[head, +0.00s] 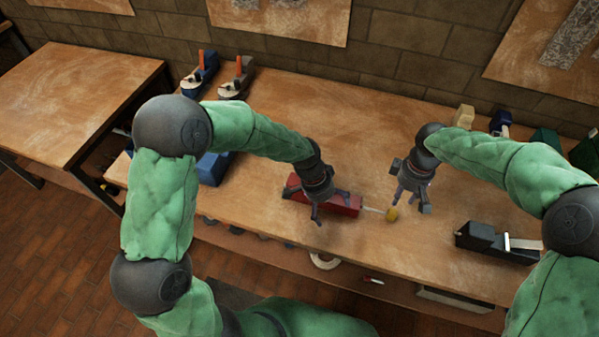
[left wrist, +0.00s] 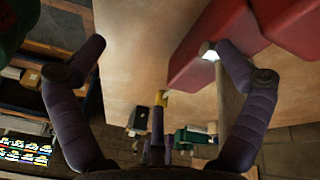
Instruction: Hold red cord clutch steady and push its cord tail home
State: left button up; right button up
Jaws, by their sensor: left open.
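The red cord clutch (head: 340,204) is a long red block lying on the bench, with a pale cord (head: 373,210) running from its right end to a yellow end piece (head: 391,214). My left gripper (head: 329,207) is over the clutch and hides part of it. In the left wrist view my left gripper (left wrist: 153,45) has its fingers wide apart, and the red clutch (left wrist: 230,45) is at the upper right, by the right finger; contact cannot be told. My right gripper (head: 411,197) is just above and right of the yellow end piece, its fingers apart and empty.
A black device (head: 485,238) with a pale lever stands at the right on the bench (head: 300,115). Two devices with orange handles (head: 201,70) stand at the back left. A blue block (head: 212,168) lies left of the clutch. The bench behind the clutch is clear.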

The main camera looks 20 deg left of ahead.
aim_at(300, 192)
pick_arm(q)
jog(key=w+a+r+m+y, duration=0.1)
jog(key=a+m, duration=0.2)
jog(key=w+a+r+m+y, duration=0.1)
jog(key=w+a+r+m, duration=0.1)
jog(key=a+m, duration=0.1)
jog(key=w+a+r+m+y, duration=0.1)
jog(key=w+a+m, duration=0.1)
jog(key=a+m, duration=0.1)
jog(key=shift+w+a+r+y, duration=0.25)
jog(key=shift+a+r+y, duration=0.15)
jog(key=shift+a+m, duration=0.15)
jog(key=shift+m, duration=0.15)
notch_tip(300, 192, down, 11)
jog(key=shift+r, duration=0.2)
jog(key=c, duration=1.4)
jog(key=shift+c, duration=0.3)
pick_arm(e)
jog(key=shift+o, duration=1.4)
